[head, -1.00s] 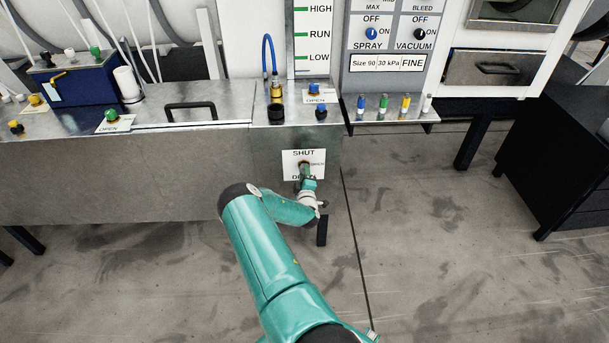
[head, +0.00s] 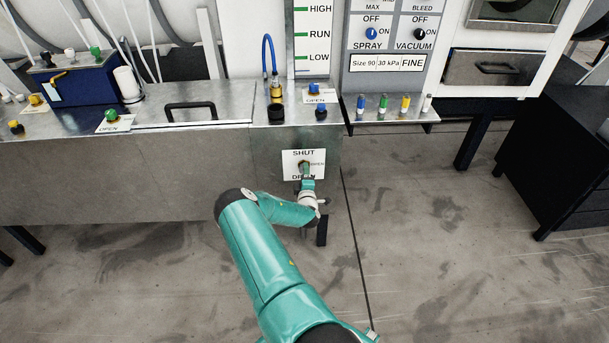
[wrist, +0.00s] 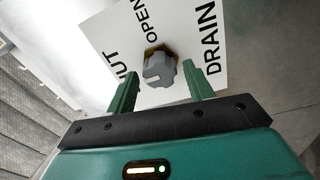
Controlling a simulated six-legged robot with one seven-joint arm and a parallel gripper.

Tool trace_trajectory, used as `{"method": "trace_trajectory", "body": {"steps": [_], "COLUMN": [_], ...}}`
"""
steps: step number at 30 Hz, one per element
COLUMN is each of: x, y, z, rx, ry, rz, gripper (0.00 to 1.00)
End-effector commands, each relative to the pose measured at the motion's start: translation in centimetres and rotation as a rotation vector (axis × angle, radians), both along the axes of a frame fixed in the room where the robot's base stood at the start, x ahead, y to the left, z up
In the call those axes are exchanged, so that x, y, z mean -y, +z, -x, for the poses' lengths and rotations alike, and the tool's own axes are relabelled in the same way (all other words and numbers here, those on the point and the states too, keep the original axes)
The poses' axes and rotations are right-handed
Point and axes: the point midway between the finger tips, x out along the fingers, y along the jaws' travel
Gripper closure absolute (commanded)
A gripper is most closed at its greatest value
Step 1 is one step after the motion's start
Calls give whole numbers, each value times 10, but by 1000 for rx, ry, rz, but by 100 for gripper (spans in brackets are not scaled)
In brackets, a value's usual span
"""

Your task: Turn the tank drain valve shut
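The drain valve is a grey knob (wrist: 160,68) with a brass collar behind it. It sits on a white plate (wrist: 215,22) lettered SHUT, OPEN and DRAIN, which also shows on the metal tank front (head: 293,158) in the head view. My gripper (wrist: 158,68) faces the plate with its two green fingers apart. The knob lies between and just beyond the fingertips, with a gap visible at each side. In the head view my gripper (head: 306,172) is in front of the plate and mostly hides the knob.
The steel tank (head: 150,172) runs to the left, with a black handle (head: 190,106) on its lid. A blue hose (head: 265,52) rises above the drain. Several coloured bottles (head: 382,105) stand on a shelf to the right. Bare floor (head: 420,240) lies in front.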

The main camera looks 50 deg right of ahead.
Motion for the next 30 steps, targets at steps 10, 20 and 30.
{"method": "trace_trajectory", "body": {"steps": [10,20,30], "x": [-1,-37,-90], "y": [0,-2,-4], "z": [0,31,78], "rx": [2,-2,-1], "ry": [0,0,0], "rz": [-1,-2,0], "gripper": [41,41,41]}}
